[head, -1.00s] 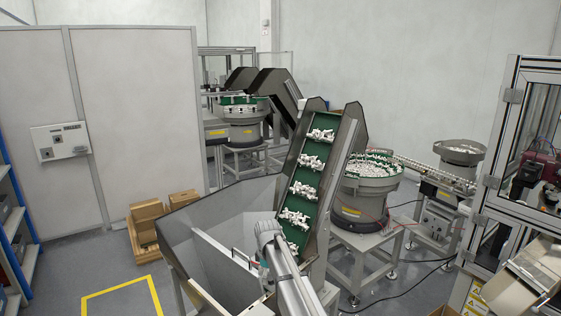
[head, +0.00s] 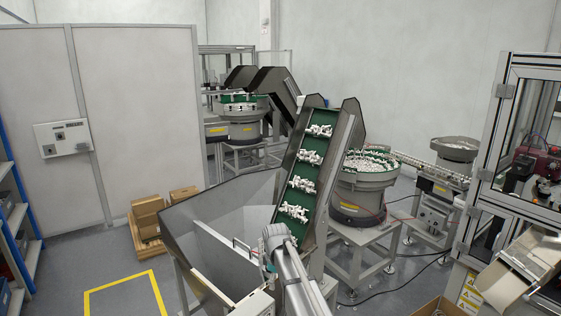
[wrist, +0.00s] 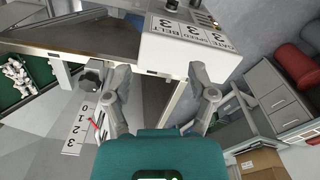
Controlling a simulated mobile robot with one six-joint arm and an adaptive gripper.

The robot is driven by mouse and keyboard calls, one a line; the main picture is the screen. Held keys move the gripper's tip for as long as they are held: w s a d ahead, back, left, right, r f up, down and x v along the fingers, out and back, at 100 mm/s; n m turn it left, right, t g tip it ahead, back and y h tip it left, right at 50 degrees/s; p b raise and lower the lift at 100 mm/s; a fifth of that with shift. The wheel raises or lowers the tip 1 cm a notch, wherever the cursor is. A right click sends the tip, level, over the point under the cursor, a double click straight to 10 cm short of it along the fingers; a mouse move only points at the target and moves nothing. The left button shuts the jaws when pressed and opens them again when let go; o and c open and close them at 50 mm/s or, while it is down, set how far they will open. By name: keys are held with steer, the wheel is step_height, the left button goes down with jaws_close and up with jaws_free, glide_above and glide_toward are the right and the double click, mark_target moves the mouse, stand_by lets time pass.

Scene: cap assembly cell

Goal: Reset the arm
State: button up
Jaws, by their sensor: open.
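My gripper (wrist: 160,98) shows in the wrist view with its two grey fingers spread apart and nothing between them. A metal frame post of the hopper stands beyond the gap between the fingers. In the head view my arm reaches up from the bottom edge in front of the hopper (head: 182,238); the fingers cannot be made out there. A black knob (wrist: 92,78) and a numbered scale (wrist: 78,130) with a red pointer are left of the left finger.
The green inclined conveyor (head: 304,185) carries white parts up from the hopper. A bowl feeder (head: 362,172) stands behind it. A framed machine (head: 490,170) is at right. Cardboard boxes (head: 150,215) sit left of the hopper, beside free floor marked in yellow.

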steer(key=s+d+f+m+b, duration=0.4)
steer(key=s+d+m, duration=0.2)
steer(key=s+d, duration=0.3)
steer(key=s+d+f+m+b, duration=0.4)
steer(key=s+d+m, duration=0.3)
steer(key=s, duration=0.7)
steer(key=d, duration=0.2)
steer(key=shift+s+d+f+b, duration=0.3)
steer(key=shift+d+f, duration=0.05)
steer(key=shift+f, duration=0.05)
